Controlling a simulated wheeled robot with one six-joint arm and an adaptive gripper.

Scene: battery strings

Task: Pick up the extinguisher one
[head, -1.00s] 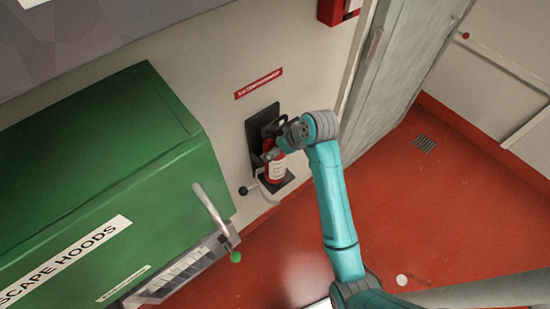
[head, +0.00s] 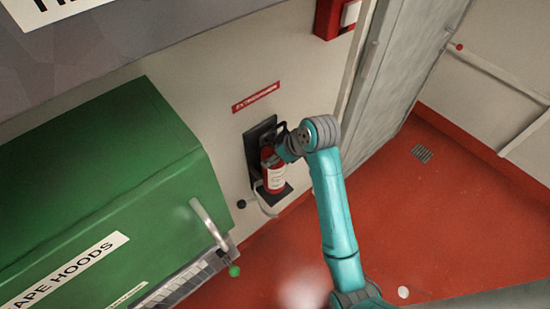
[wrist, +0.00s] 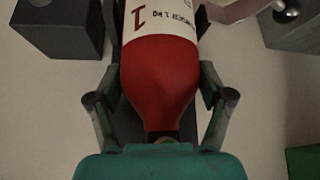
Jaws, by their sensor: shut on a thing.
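The extinguisher (head: 274,175) is a small red cylinder with a white label, standing in a black wall bracket (head: 252,150) under a red sign. It also fills the middle of the wrist view (wrist: 160,75), its label marked with a "1" shape. My gripper (head: 280,152) is at its upper body from the right side. In the wrist view my gripper's two fingers (wrist: 158,95) lie on either side of the red shoulder and are shut on it. The black back plate shows behind it. The extinguisher's top is partly hidden by my gripper.
A white curved arm with a black knob (head: 241,204) is beside the bracket's foot. A grey door frame (head: 385,90) is to the right. Red floor (head: 400,220) is open there.

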